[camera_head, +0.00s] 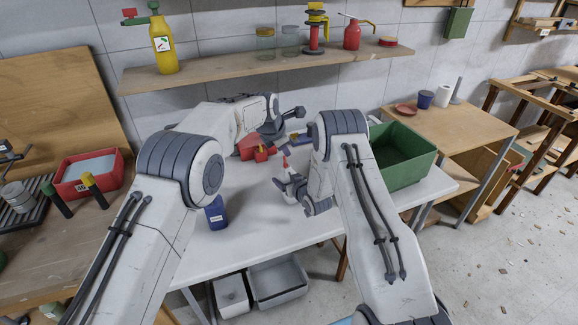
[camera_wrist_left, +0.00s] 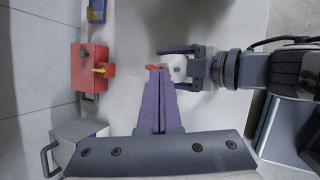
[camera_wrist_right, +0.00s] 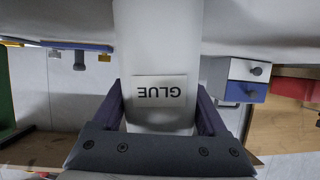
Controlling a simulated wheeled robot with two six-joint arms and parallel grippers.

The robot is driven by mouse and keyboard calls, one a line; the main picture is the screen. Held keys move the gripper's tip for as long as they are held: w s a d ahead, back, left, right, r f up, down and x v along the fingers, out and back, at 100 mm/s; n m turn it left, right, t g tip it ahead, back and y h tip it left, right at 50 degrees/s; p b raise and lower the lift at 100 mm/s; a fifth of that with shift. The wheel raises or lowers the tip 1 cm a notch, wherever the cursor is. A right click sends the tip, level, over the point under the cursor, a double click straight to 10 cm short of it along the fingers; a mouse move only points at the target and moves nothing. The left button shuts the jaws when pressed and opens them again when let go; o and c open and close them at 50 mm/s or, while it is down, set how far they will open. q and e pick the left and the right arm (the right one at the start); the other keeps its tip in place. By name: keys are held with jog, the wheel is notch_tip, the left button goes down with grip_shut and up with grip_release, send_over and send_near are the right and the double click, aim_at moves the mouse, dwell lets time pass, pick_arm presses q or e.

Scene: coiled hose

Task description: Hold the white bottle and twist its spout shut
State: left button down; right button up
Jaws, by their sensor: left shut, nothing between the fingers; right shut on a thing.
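The white bottle (camera_wrist_right: 158,40) stands in my right gripper (camera_wrist_right: 159,92), with its GLUE label (camera_wrist_right: 160,90) upside down in the right wrist view. The right fingers are shut on its two sides. The bottle's top also shows in the left wrist view (camera_wrist_left: 176,70). Its red spout (camera_wrist_left: 153,67) shows there at the left of the bottle top, and in the head view (camera_head: 285,162). My left gripper (camera_wrist_left: 159,82) is shut, its purple fingers together and empty, with the tips just beside the spout. I cannot tell whether they touch it.
A red tool box (camera_wrist_left: 90,68) sits near the wall side of the white table (camera_head: 245,245). A blue bottle (camera_head: 215,213) stands at the table's front left. A green crate (camera_head: 400,150) is at the right. The front middle of the table is clear.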

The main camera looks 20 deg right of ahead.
pick_arm(q)
jog(key=shift+s+d+f+n, duration=0.15)
jog(key=shift+s+f+n, duration=0.15)
jog(key=shift+f+n, duration=0.75)
jog(key=shift+s+d+f+n, duration=0.25)
jog(key=shift+f+n, duration=0.4)
jog(key=shift+n, duration=0.85)
jog(key=shift+s+d+f+n, duration=0.1)
jog(key=shift+s+f+n, duration=0.25)
jog(key=shift+f+n, duration=0.7)
jog(key=shift+r, duration=0.2)
jog(key=shift+w+a, duration=0.25)
jog(key=shift+a, duration=0.55)
jog(key=shift+w+a, duration=0.4)
jog(key=shift+w, duration=0.35)
jog(key=shift+r, duration=2.5)
